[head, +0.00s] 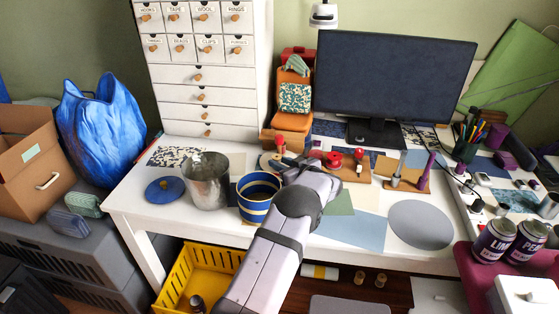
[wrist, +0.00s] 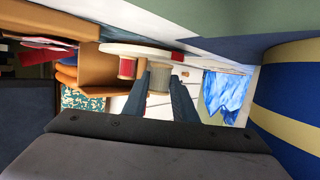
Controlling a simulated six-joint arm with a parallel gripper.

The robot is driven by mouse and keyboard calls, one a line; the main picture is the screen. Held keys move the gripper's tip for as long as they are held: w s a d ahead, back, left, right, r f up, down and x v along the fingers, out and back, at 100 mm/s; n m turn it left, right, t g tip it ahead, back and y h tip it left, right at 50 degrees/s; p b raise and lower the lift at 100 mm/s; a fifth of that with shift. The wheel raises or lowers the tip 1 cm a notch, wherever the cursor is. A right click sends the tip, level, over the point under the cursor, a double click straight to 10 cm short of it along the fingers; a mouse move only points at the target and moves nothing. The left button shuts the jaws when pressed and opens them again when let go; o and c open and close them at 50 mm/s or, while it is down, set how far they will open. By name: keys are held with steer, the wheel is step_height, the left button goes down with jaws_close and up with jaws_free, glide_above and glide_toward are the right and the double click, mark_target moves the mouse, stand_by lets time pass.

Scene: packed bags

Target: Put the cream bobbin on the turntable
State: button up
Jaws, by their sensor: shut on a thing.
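My gripper (wrist: 158,92) is shut on the cream bobbin (wrist: 159,78), which sits between the fingertips in the wrist view. The pale round turntable (wrist: 150,52) shows nearly edge-on beside the bobbin; whether they touch I cannot tell. A red bobbin (wrist: 127,68) stands on the turntable, next to the cream one. In the head view my gripper (head: 288,163) is low over the back middle of the desk, by the turntable (head: 266,163). The arm hides the cream bobbin there.
A blue-and-yellow striped pot (head: 259,197) stands close to my gripper and fills the right of the wrist view. A metal bucket (head: 206,181) is left of it. A grey disc (head: 420,225) lies front right.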

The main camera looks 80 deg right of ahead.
steer(key=shift+f, duration=0.25)
steer(key=shift+f, duration=0.1)
steer(key=shift+f, duration=0.1)
steer(key=o, duration=1.1)
steer(key=shift+r, duration=0.25)
steer(key=shift+v, duration=3.85)
